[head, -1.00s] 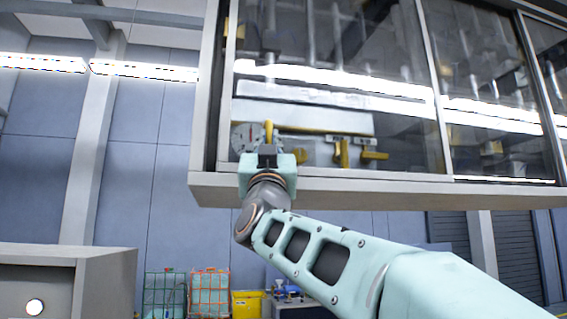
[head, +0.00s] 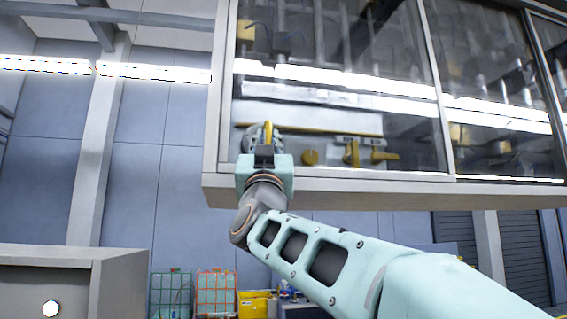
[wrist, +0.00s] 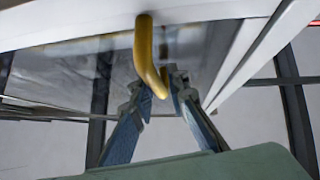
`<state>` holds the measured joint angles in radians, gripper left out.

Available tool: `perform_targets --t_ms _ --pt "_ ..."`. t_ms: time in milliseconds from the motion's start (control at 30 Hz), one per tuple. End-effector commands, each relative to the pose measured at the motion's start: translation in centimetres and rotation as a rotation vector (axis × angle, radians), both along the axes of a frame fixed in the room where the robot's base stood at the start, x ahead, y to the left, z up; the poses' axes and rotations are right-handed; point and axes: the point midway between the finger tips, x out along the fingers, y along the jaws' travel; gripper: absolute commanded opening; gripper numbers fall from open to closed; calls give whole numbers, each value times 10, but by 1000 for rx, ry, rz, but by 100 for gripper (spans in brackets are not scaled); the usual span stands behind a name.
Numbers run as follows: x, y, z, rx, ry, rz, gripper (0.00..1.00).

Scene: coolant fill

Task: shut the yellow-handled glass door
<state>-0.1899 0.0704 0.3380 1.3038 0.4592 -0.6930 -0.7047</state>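The glass door (head: 330,100) is the left pane of a raised cabinet. In the head view its left edge sits against the left cabinet post, with no dark gap between them. Its yellow handle (head: 267,132) is upright near that edge, low on the door. My gripper (head: 265,145) is at the handle from below. In the wrist view the handle (wrist: 148,52) runs down between the two fingers of my gripper (wrist: 160,92), which converge closely on its lower end. The exact finger contact is hard to see.
More glass panes (head: 490,100) continue to the right. Yellow valves (head: 352,153) and pipes show behind the glass. A grey cabinet (head: 70,280) stands at lower left. Wire-framed containers (head: 215,290) stand on the floor behind.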

Motion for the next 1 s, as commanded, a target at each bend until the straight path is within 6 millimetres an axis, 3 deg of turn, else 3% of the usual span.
perform_targets --t_ms 100,467,1000 --pt "0 1 0 0 0 1 28" --pt "0 -1 4 1 0 0 28" --pt "0 -1 71 5 -1 1 28"
